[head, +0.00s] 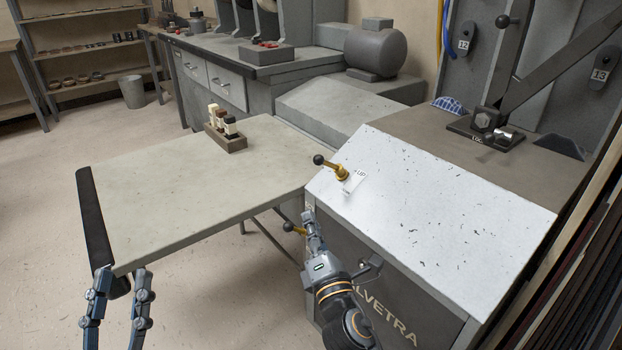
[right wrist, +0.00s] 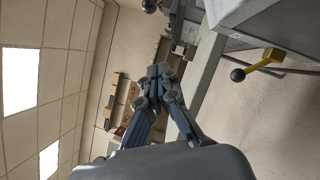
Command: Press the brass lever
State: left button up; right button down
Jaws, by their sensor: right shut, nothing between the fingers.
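A brass lever (head: 341,173) with a black ball knob stands on the white sloped top of the machine, beside a small label. A second brass lever (head: 298,230) with a black knob sticks out at the machine's front left edge. My right gripper (head: 309,217) is shut and empty, just right of this lower lever; I cannot tell if they touch. In the right wrist view, the shut gripper (right wrist: 160,70) is apart from a brass lever (right wrist: 262,62) at right, and a dark knob (right wrist: 149,5) shows at the top. My left gripper (head: 122,274) is open and empty at the lower left.
The white-topped machine (head: 440,220) fills the right side. A black lever press (head: 487,125) stands behind it. Open floor (head: 45,240) lies at left.

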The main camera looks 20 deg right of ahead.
aim_at(327, 165)
pick_arm(q)
jog(key=shift+s+r, duration=0.15)
jog(key=shift+r, duration=0.1)
pick_arm(e)
jog(key=w+d+r, duration=0.1)
jog(key=w+r, duration=0.1)
jog(key=w, duration=0.3)
jog(key=w+d+r, duration=0.2)
jog(key=w, duration=0.3)
jog(key=shift+d+r, duration=0.2)
jog(key=shift+d, duration=0.1)
jog(key=shift+w, duration=0.1)
